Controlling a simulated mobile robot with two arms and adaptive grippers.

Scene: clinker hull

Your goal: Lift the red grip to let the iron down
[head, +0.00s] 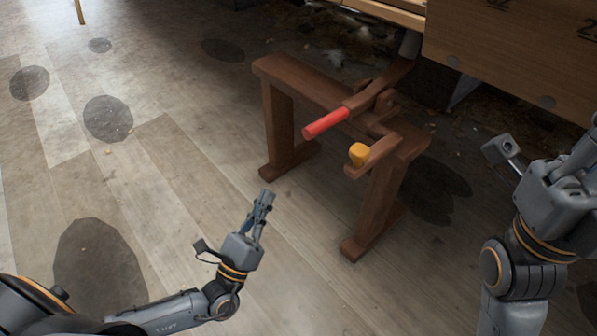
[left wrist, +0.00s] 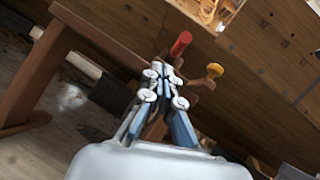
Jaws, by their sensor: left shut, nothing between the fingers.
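The red grip (head: 326,123) is the near end of a wooden lever (head: 378,88) mounted on a brown trestle (head: 300,82). The lever slants up to the hull planking, where a grey piece (head: 409,43), possibly the iron, shows at its far end. My left gripper (head: 266,196) is shut and empty, in front of the trestle and apart from the red grip. In the left wrist view the red grip (left wrist: 181,44) shows just beyond the closed fingertips (left wrist: 167,70). My right gripper (head: 588,135) is partly cut off at the right edge; its fingers are unclear.
A yellow knob (head: 358,154) on a short wooden arm sits right of and below the red grip. The planked hull (head: 510,50) overhangs at the upper right. The trestle legs (head: 375,215) stand on the floor. The wooden floor (head: 180,170) at left is clear.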

